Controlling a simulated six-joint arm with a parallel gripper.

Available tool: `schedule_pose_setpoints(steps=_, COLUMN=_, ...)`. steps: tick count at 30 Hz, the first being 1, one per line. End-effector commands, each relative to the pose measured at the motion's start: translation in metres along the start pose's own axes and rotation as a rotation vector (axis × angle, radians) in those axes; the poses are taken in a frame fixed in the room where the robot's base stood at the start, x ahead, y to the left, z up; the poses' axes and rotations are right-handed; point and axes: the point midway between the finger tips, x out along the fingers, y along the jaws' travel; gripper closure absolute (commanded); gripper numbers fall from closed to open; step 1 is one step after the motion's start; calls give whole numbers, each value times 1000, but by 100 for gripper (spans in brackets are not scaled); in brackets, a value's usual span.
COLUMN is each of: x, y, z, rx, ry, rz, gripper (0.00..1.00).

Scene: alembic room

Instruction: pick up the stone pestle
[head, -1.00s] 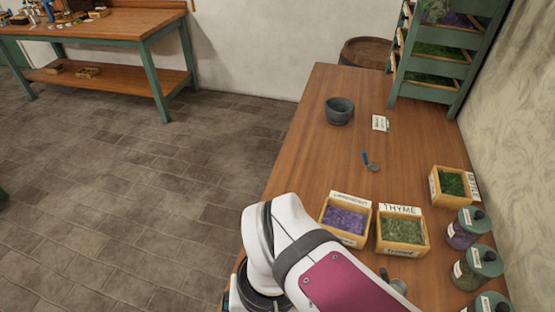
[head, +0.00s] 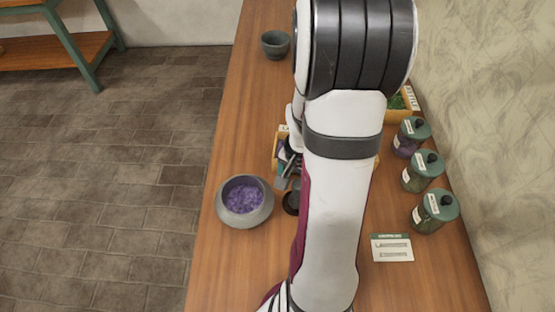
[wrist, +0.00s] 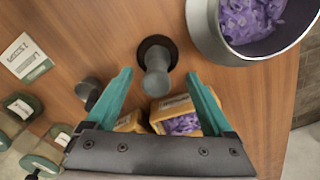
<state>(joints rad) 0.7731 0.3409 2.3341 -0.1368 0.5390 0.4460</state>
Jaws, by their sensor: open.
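The stone pestle (wrist: 157,78) is a grey, rounded shaft in the wrist view, standing upright from a dark round base (wrist: 157,48) on the wooden table. My gripper (wrist: 159,73) is open, with its teal fingers apart to the left and right of the pestle's near end. I see no contact. In the head view my arm covers much of the table; the dark round base (head: 291,202) shows beside it, and the pestle is mostly hidden there.
A grey bowl of purple petals (head: 245,222) stands close left of the pestle. A petal box (wrist: 186,104) and a small metal cup (wrist: 86,90) are nearby. Lidded jars (head: 434,212) and a card (head: 392,248) are at right. A dark mortar (head: 275,45) stands farther back.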

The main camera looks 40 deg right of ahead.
Motion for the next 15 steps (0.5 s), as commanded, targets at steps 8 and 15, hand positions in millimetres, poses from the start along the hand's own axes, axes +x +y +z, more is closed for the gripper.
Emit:
schedule_pose_setpoints(steps=8, x=47, y=5, z=2, rx=-1, ry=-3, rz=2, gripper=14)
schedule_pose_setpoints(steps=15, x=49, y=4, z=2, rx=-1, ry=-1, rz=1, gripper=17)
